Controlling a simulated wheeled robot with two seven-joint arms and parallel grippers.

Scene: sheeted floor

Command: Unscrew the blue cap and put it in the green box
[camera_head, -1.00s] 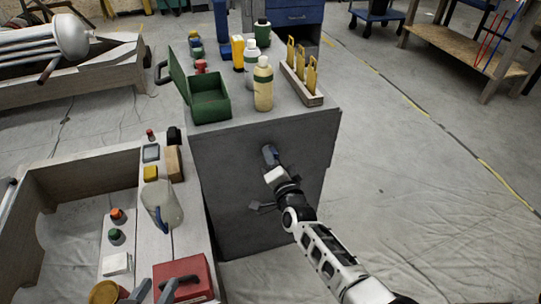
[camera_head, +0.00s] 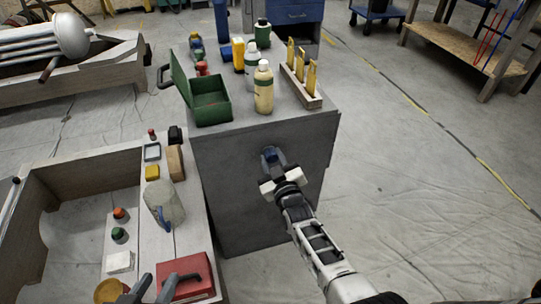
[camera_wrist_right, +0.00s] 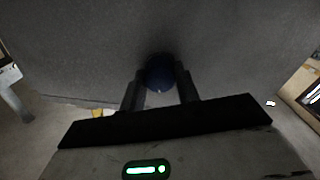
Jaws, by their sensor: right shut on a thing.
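The blue cap (camera_wrist_right: 160,72) is at the grey front face of the cabinet (camera_head: 235,200). My right gripper (camera_head: 272,158) is shut on it, one finger on each side, as the right wrist view shows. In the head view the fingers partly hide the cap. I cannot tell whether the cap is loose. The green box (camera_head: 213,114) stands on the cabinet top at its front left, with its lid tilted open to the left. My left gripper (camera_head: 157,283) is low at the left of the head view, open, beside a red box.
A cream bottle (camera_head: 264,92) and a wooden rack (camera_head: 310,97) with yellow pieces stand right of the green box. Several other bottles stand behind. A wooden bench with a clear jug (camera_head: 165,205) and the red box (camera_head: 190,285) lies at left.

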